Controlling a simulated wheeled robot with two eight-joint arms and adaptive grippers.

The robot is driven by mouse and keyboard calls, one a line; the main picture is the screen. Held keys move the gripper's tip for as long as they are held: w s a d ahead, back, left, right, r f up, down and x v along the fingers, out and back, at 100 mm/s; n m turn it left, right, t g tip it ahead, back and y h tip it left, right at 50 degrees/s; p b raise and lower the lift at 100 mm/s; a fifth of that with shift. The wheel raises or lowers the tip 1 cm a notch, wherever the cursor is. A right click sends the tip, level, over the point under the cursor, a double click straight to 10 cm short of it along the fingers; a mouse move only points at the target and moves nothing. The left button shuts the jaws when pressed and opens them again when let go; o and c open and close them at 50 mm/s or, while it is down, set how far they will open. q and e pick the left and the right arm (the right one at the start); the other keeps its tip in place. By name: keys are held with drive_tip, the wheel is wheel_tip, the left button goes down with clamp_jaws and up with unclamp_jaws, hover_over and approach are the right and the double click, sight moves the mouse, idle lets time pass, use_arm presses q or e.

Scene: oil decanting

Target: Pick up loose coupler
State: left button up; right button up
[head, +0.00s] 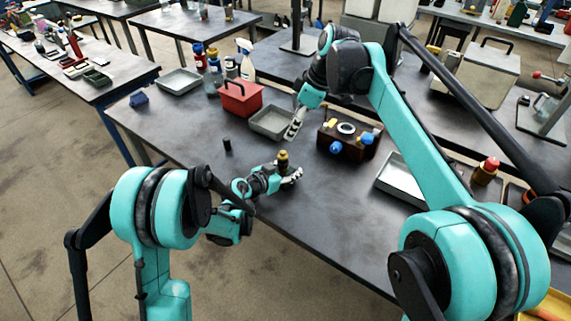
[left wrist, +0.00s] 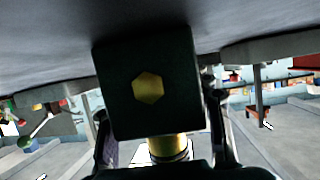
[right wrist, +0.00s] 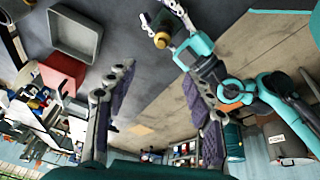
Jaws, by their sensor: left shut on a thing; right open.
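My left gripper (head: 287,175) is shut on a small black-and-brass coupler (head: 283,160) and holds it upright above the table. In the left wrist view the held coupler shows a dark square face with a brass hexagon (left wrist: 148,88) between the two fingers. In the right wrist view the coupler (right wrist: 161,40) is at the top, in the left gripper. My right gripper (head: 296,124) is open and empty, pointing down beside the grey tray. Its two spread fingers show in the right wrist view (right wrist: 155,110).
A small black cylinder (head: 227,144) stands left of my left gripper. A red toolbox (head: 240,97) and a grey tray (head: 270,122) stand behind. A brown box with blue knobs (head: 348,140) is to the right, near another tray (head: 402,181). The table's front middle is clear.

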sight(283, 152)
drive_tip(key=a+f+n+h, duration=0.1)
drive_tip(key=n, duration=0.2)
drive_tip(key=w+a+f+n+g+h, duration=0.1)
drive_tip(key=n, duration=0.3)
drive_tip(key=w+a+f+n+g+h, duration=0.1)
drive_tip(key=n, duration=0.2)
drive_tip(key=shift+w+a+h, duration=0.1)
drive_tip(key=shift+a+h, duration=0.25)
drive_tip(key=shift+h, duration=0.05)
drive_tip(key=shift+n, duration=0.3)
wheel_tip(283, 152, down, 6)
drive_tip(key=shift+r, duration=0.1)
drive_tip(key=shift+w+d+f, duration=0.1)
drive_tip(key=shift+f, duration=1.3)
drive_tip(key=shift+w+d+f, duration=0.1)
drive_tip(key=shift+f, duration=1.25)
clamp_jaws()
